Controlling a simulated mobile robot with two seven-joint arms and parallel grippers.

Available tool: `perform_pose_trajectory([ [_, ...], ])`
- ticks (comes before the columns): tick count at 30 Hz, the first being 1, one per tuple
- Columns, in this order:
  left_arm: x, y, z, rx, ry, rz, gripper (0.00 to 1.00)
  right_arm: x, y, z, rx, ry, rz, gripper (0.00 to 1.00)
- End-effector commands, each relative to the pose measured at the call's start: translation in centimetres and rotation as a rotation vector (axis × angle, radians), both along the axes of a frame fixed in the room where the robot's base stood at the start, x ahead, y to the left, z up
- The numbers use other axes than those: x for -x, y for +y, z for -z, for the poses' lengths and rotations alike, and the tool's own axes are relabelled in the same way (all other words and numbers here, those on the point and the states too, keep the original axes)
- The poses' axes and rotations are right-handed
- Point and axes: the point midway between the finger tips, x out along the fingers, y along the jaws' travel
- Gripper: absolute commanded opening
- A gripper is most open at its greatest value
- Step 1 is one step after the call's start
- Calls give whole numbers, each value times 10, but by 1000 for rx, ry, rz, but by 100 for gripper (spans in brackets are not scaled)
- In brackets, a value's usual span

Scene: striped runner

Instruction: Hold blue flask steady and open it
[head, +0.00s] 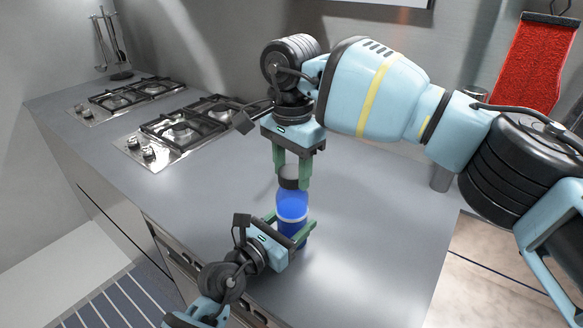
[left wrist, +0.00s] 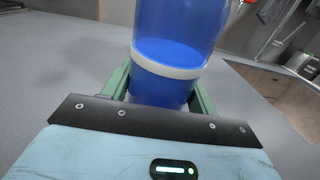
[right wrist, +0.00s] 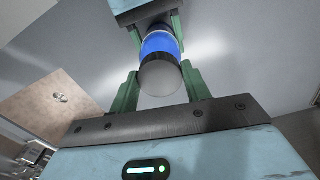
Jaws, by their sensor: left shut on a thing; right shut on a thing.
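The blue flask (head: 292,204) is upright over the grey counter, with a pale band round its body; I cannot tell whether its base touches the counter. My left gripper (head: 290,229) is shut on the flask's lower body. The left wrist view shows the flask (left wrist: 180,30) large between the green fingers, its top cut off. My right gripper (head: 291,178) comes from above and is shut on the flask's dark, grey-topped lid (head: 289,171). In the right wrist view the round lid (right wrist: 160,78) lies between the fingertips, in line with the blue body.
The grey counter (head: 370,230) is clear around the flask. Two gas hobs stand to the left, the nearer one (head: 180,132) behind my grippers. A metal cylinder (head: 442,178) stands at the counter's right end. A red cloth (head: 537,65) hangs on the wall.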

Motion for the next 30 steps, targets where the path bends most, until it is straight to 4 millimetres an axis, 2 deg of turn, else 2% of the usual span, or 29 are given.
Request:
perform_pose_trajectory([
  [19,0,0,0,0,1,0,0,0,0,-19,-1,-1,0,20],
  [30,0,0,0,0,1,0,0,0,0,-21,0,0,0,20],
])
